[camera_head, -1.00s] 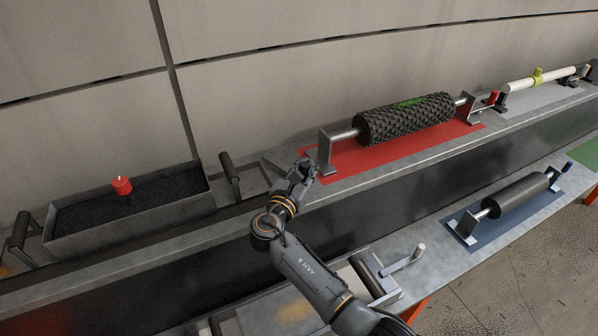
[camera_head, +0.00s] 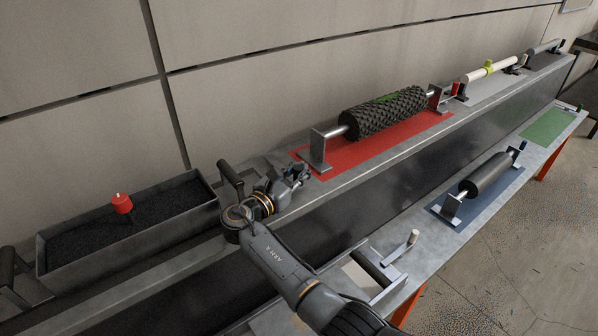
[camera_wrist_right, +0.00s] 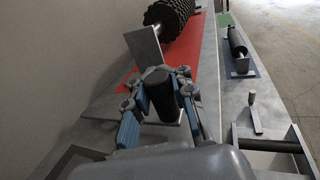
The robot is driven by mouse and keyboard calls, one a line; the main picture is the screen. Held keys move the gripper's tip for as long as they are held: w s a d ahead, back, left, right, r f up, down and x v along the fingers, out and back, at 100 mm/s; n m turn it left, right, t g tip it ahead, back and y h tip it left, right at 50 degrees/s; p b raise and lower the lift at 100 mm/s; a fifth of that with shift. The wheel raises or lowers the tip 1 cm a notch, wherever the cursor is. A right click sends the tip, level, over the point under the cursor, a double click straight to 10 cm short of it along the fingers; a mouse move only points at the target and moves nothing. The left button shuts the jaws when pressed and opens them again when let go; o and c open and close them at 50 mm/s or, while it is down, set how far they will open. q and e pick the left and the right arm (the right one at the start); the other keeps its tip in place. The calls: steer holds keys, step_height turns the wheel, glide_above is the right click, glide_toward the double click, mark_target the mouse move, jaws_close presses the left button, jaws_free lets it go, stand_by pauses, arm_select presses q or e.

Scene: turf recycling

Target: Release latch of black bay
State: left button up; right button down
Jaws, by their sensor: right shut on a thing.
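My right gripper (camera_head: 299,172) is at the left end of the red mat (camera_head: 345,154), just left of an upright metal bracket (camera_head: 318,149). In the right wrist view its fingers (camera_wrist_right: 158,88) are closed around an upright black cylinder (camera_wrist_right: 160,95), with the bracket behind it. A dark bay (camera_head: 553,61) with a grey roller (camera_head: 545,47) lies at the far right end of the long bench. Its latch is too small to make out. My left gripper is not in view.
A black treaded roller (camera_head: 385,110) lies over the red mat. A tray of black grains (camera_head: 55,265) holds a red-capped peg (camera_head: 122,203). A lower bench carries a dark roller (camera_head: 487,174) over a blue mat, a green mat (camera_head: 548,122) and a crank handle (camera_head: 413,237).

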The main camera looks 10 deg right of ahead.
steer(key=shift+f, duration=0.2)
steer(key=c, duration=1.3)
jaws_free()
steer(key=shift+s+d, duration=0.1)
steer(key=shift+o, duration=0.7)
steer(key=shift+r, duration=0.15)
step_height(320, 180, up, 10)
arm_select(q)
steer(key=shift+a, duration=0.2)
